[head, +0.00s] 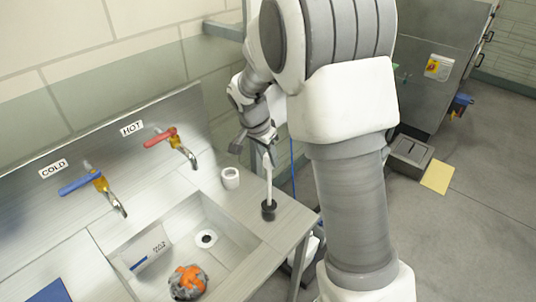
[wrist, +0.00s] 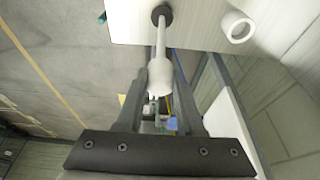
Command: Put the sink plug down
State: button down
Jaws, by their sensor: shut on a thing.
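The sink plug is a white rod (head: 268,187) with a wider white handle and a round black end. My gripper (head: 263,140) is shut on its handle at the top. The plug hangs roughly upright, black end down, over the counter's right part, right of the sink basin (head: 238,250). I cannot tell whether the black end touches the counter. In the wrist view my gripper (wrist: 161,80) has its fingers either side of the white handle, and the plug's black end (wrist: 162,14) shows against the counter near its edge.
A white ring-shaped cup (head: 230,178) stands left of the plug; it also shows in the wrist view (wrist: 237,27). The basin holds a white packet (head: 152,248) and an orange and grey ball-like item (head: 187,282). Two taps stand behind. The counter's right edge is close to the plug.

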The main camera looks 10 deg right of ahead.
jog(key=shift+f, duration=0.1)
jog(key=c, duration=0.5)
grip_release()
jog(key=shift+c, duration=0.2)
jog(key=v, duration=1.2)
jog(key=s+d+r+n+t+y, duration=0.1)
jog(key=s+n, duration=0.4)
jog(key=s, duration=0.7)
jog(key=s+d+r+n+t+y, duration=0.1)
jog(key=s+n, duration=0.4)
jog(key=s, duration=0.8)
notch_tip(320, 180, up, 2)
jog(key=shift+d+r+n+t+y+b, duration=0.1)
jog(key=shift+d+n+t+y+b, duration=0.35)
jog(key=shift+d+t, duration=0.3)
jog(key=shift+a, duration=0.1)
